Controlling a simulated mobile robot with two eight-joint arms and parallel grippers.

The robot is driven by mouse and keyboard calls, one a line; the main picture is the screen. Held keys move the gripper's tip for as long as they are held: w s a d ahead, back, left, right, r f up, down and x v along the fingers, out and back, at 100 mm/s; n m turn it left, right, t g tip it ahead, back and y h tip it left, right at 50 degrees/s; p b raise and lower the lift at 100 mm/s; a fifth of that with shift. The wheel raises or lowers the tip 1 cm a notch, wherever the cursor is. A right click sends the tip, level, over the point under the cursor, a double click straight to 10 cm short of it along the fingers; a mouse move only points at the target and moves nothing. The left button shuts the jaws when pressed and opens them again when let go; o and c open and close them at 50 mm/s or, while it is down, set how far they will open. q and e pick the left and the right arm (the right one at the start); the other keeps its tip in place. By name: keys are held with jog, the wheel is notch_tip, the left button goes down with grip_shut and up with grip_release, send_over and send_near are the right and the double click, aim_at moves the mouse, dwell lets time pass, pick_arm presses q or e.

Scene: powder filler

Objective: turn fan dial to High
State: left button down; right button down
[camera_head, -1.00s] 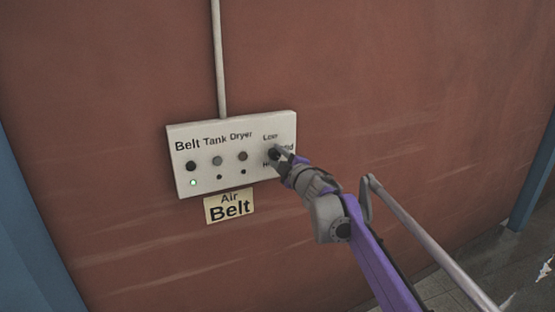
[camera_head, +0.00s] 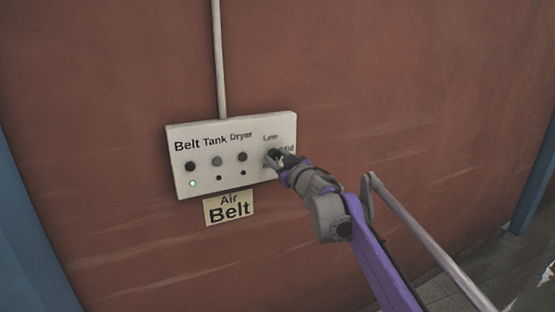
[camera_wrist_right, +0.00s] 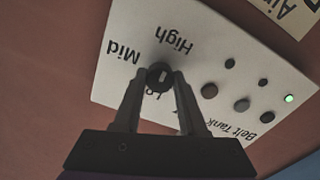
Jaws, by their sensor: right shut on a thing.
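The fan dial (camera_wrist_right: 159,75) is a small dark round knob on the white control panel (camera_head: 227,126), among the labels Low, Mid and High. In the head view my right gripper (camera_head: 274,156) is at the panel's right end and mostly hides the dial. In the right wrist view my right gripper (camera_wrist_right: 159,80) has its two fingers on either side of the dial, shut on it. A light mark shows on the dial, but its exact setting is hard to read. The left gripper is not in view.
Belt, Tank and Dryer buttons (camera_head: 216,161) sit left of the dial. A green light (camera_head: 193,183) glows under Belt. An Air Belt sign (camera_head: 230,207) hangs below the panel, and a grey pipe (camera_head: 219,60) runs up the red wall (camera_head: 400,70). Blue posts (camera_head: 30,250) stand at the sides.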

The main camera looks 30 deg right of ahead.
jog(key=shift+m, duration=0.6)
jog(key=shift+c, duration=2.3)
grip_release()
jog(key=s+a, duration=0.1)
jog(key=s, duration=0.9)
jog(key=shift+s+b, duration=0.4)
jog(key=shift+b, duration=0.05)
